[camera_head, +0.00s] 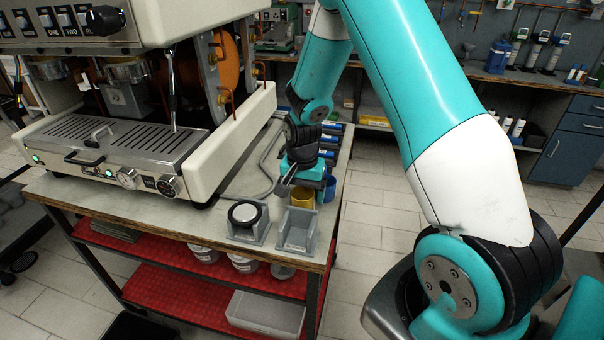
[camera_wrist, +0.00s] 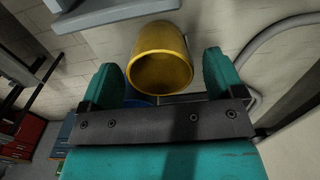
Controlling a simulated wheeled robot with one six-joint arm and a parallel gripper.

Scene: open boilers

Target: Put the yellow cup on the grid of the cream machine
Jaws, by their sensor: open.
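The yellow cup (camera_head: 302,198) stands on the worktop to the right of the cream machine (camera_head: 240,128), partly behind my gripper in the head view. In the wrist view the yellow cup (camera_wrist: 160,60) shows its open mouth, ahead of and between my two fingers. My gripper (camera_wrist: 163,80) is open and empty, with a teal finger on each side. In the head view my gripper (camera_head: 308,182) is at the cup; I cannot tell whether it touches it. The machine's slotted grid (camera_head: 150,137) is bare, below the brewing heads.
A blue cup (camera_head: 329,188) stands just right of the yellow cup. Two grey holders (camera_head: 297,230) sit at the worktop's front, the left one with a round black-and-white tool (camera_head: 244,213). A steam wand (camera_head: 172,95) hangs over the grid. Rolled blue items (camera_head: 331,140) lie behind.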

